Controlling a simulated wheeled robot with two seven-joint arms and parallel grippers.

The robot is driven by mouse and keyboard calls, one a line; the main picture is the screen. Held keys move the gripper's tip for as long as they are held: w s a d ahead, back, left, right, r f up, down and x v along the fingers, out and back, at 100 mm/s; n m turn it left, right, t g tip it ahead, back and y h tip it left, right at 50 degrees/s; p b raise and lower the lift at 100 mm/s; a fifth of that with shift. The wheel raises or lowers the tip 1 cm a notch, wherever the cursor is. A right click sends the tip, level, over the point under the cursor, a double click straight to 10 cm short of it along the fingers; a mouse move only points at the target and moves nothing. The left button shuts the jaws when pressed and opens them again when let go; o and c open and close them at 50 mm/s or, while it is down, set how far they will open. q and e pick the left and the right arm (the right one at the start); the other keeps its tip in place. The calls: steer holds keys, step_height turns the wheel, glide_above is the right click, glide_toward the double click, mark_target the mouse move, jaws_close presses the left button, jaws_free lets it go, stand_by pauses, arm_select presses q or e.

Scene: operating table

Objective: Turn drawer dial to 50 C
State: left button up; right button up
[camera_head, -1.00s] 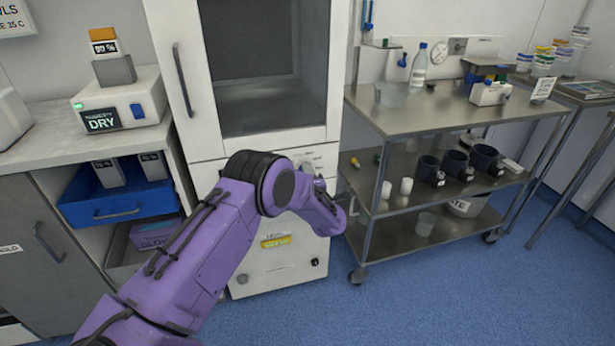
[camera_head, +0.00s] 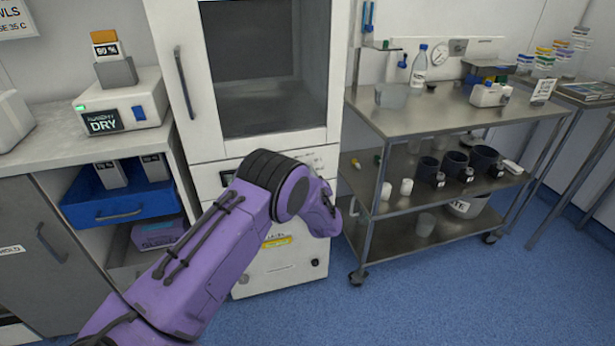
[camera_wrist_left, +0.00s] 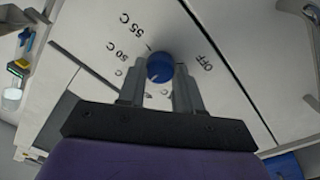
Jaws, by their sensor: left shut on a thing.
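The drawer dial (camera_wrist_left: 160,67) is a round blue knob on a white panel (camera_wrist_left: 112,38) in the left wrist view. Labels OFF, 55 C and 50 C are printed around it, with another partly hidden label ending in C. A tick mark lies between the dial and 55 C; I cannot tell exactly where the dial points. My left gripper (camera_wrist_left: 158,92) has a finger on either side of the dial and is shut on it. In the head view my purple arm hides the gripper and dial. My right gripper is not in view.
The white cabinet (camera_head: 163,60) with a dark window stands behind my arm. A steel cart (camera_head: 400,125) with cups and bottles stands close on the right. A blue drawer (camera_head: 85,208) sticks out on the left. Blue floor in front is clear.

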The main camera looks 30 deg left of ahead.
arm_select(q)
steer(key=m+p, duration=0.1)
steer(key=m, duration=1.1)
steer(key=shift+h, duration=0.3)
steer(key=shift+s+m, duration=0.1)
steer(key=shift+m, duration=0.2)
steer(key=o, duration=1)
steer(key=shift+o, duration=0.2)
steer(key=v, duration=1)
steer(key=shift+d, duration=0.3)
steer(key=shift+s+r, duration=0.1)
